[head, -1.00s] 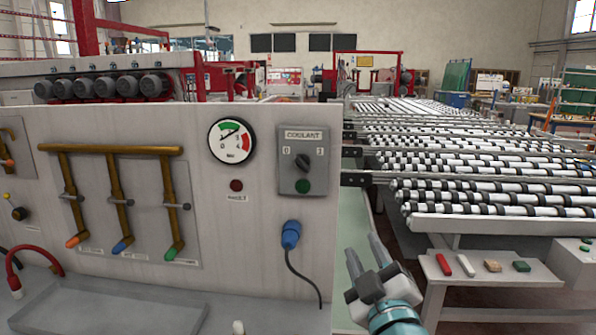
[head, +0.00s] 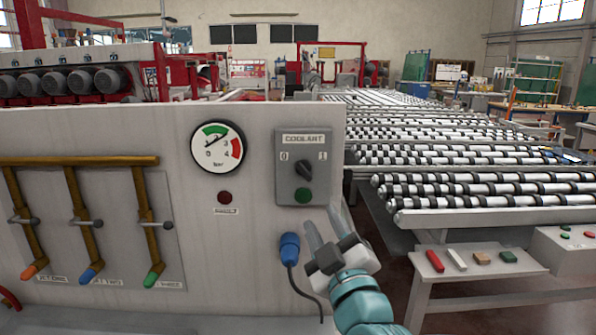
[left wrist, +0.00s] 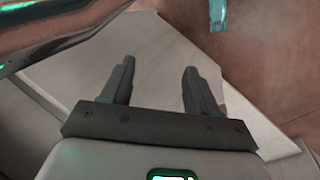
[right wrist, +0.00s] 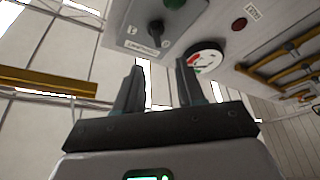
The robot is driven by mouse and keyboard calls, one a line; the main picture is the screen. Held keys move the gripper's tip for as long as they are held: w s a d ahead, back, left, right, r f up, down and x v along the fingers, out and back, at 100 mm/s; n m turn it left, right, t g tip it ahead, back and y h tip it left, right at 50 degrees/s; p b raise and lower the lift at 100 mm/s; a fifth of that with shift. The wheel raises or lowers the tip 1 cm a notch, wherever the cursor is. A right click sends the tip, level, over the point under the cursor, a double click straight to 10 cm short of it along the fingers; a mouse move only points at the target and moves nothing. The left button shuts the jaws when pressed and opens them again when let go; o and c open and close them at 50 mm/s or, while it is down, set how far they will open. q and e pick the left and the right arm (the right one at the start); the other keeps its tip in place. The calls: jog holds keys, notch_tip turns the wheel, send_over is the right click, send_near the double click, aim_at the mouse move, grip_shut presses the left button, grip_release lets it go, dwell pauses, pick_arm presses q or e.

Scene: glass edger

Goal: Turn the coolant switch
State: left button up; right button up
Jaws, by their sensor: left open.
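The coolant switch (head: 304,169) is a dark knob on a grey box labelled COOLANT, with marks 0 and 1 and a green button (head: 303,195) below it. The knob points up and to the left, toward 0. It also shows in the right wrist view (right wrist: 156,30), beyond my fingers. My right gripper (head: 325,225) is open and empty, below and slightly right of the box, apart from it. Its spread fingers also show in the right wrist view (right wrist: 160,88). My left gripper (left wrist: 158,85) is open and empty in the left wrist view; it is not in the head view.
A pressure gauge (head: 217,147) and a red button (head: 225,197) sit left of the box. A blue plug (head: 289,248) with a cable is close to my right gripper. A roller conveyor (head: 450,185) and a small table (head: 470,262) with several small items stand at right.

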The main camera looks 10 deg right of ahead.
jog(key=p, duration=0.3)
send_near(305, 175)
jog(key=r+x, duration=0.1)
jog(key=x, duration=0.3)
jog(key=p+x, duration=0.1)
jog(key=x, duration=0.1)
jog(key=f+p+x, duration=0.1)
jog(key=x, duration=0.1)
jog(key=shift+w+d+r, duration=0.1)
jog(key=shift+w+d, duration=0.05)
jog(key=shift+w, duration=0.2)
jog(key=shift+w+a+r, duration=0.2)
jog(key=shift+r, duration=0.1)
jog(key=shift+w, duration=0.1)
jog(key=shift+w+f, duration=0.2)
jog(key=shift+w, duration=0.05)
jog(key=shift+s+r, duration=0.1)
grip_shut()
